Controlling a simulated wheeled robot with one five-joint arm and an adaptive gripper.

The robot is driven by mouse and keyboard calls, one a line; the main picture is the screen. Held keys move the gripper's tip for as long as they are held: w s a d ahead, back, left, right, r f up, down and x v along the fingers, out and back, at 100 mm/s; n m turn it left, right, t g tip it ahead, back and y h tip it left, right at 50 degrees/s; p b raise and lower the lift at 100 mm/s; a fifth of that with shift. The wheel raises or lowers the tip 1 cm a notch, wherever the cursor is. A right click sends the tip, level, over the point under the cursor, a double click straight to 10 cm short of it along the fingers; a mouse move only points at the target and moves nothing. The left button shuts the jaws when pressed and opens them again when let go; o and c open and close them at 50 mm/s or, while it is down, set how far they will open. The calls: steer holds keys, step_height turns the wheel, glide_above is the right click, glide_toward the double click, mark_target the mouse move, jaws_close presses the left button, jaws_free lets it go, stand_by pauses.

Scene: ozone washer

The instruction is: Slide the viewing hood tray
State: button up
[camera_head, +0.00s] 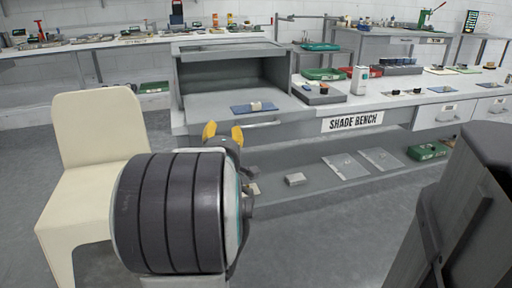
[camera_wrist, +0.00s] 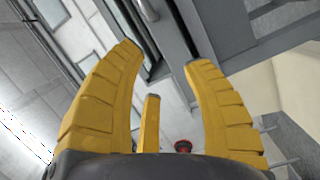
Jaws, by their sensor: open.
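The grey viewing hood (camera_head: 232,70) stands open-fronted on the left end of the shade bench. Its tray (camera_head: 215,104) is a light grey panel at the hood's base, with a pale bar handle (camera_head: 262,125) along its front edge. A blue mat (camera_head: 240,109) with a small beige block lies on the tray. My gripper (camera_head: 223,134) shows its yellow fingers in front of the bench, left of the handle in the picture. In the wrist view my gripper (camera_wrist: 163,56) has its fingers spread and empty, with grey panels and edges beyond them. I cannot tell which panel is the tray there.
A cream chair (camera_head: 95,130) stands left of my arm. The bench's lower shelf (camera_head: 325,185) holds flat plates and a small box. A green tray (camera_head: 323,74) and other items crowd the bench top to the right. Floor is clear between chair and bench.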

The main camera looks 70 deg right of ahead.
mark_target(257, 126)
steer(key=s+d+f+g+h+b, duration=0.2)
steer(key=s+d+h+b, duration=0.15)
steer(key=s, duration=0.35)
steer(key=shift+g+y, duration=0.3)
steer(key=shift+y, duration=0.05)
steer(key=shift+b+x, duration=1.1)
steer(key=shift+x, duration=2.65)
steer(key=shift+o, duration=0.3)
steer(key=shift+f, duration=0.1)
jaws_close()
steer(key=shift+d, duration=0.1)
